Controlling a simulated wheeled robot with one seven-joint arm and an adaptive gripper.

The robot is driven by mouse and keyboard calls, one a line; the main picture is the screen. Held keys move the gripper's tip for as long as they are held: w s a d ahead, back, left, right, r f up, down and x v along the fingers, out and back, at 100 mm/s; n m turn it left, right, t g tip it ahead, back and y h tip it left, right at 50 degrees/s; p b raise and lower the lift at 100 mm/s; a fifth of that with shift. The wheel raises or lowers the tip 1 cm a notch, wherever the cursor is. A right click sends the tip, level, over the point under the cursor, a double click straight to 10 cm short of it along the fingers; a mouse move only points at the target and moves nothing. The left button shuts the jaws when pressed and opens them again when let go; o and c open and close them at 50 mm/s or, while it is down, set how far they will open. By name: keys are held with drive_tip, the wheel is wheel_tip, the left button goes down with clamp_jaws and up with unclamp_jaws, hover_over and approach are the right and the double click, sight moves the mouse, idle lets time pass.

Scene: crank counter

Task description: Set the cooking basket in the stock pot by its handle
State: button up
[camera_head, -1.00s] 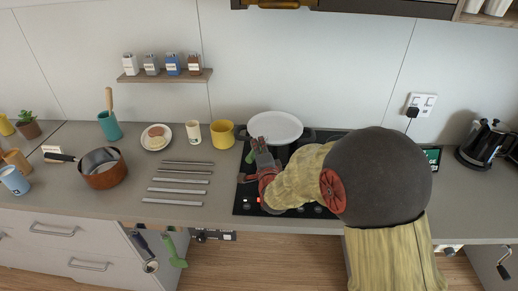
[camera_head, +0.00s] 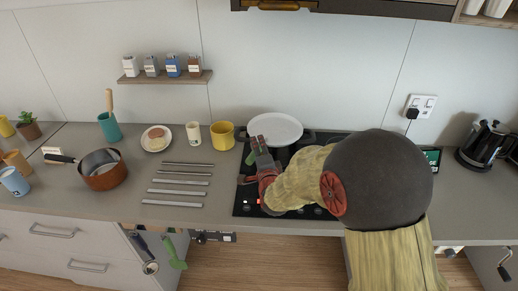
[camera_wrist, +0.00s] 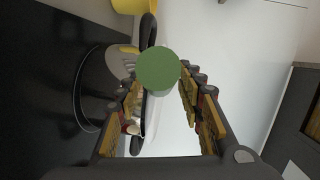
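The pot on the hob (camera_head: 291,153) has a pale round top (camera_head: 275,127) and black side handles. In the wrist view its shiny metal wall (camera_wrist: 117,70) lies left of my fingers. My gripper (camera_head: 257,146) is at the pot's front left. In the wrist view its two fingers (camera_wrist: 160,92) stand apart, with a gap between them. A round green end (camera_wrist: 158,68) shows at the fingertips; I cannot tell whether they touch it. It may belong to the basket's handle. I cannot make out the basket itself; my arm hides part of the hob.
A yellow mug (camera_head: 222,134) and a white cup (camera_head: 193,134) stand left of the hob. Several metal bars (camera_head: 180,181) lie on the counter. A copper saucepan (camera_head: 105,177) is farther left, and a black kettle (camera_head: 484,145) is at the right.

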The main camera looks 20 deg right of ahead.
drive_tip(key=s+r+n+g, duration=0.3)
drive_tip(key=s+n, duration=0.2)
drive_tip(key=s, duration=0.8)
drive_tip(key=s+r+n+g+y+p, duration=0.1)
drive_tip(key=s+r+n+g, duration=0.2)
drive_tip(key=s, duration=1.1)
drive_tip(key=s+r+n+g+p, duration=0.1)
drive_tip(key=s+r+n+g, duration=0.2)
drive_tip(key=s+n, duration=0.6)
drive_tip(key=s+g, duration=0.1)
drive_tip(key=s, duration=0.4)
drive_tip(key=shift+g, duration=0.4)
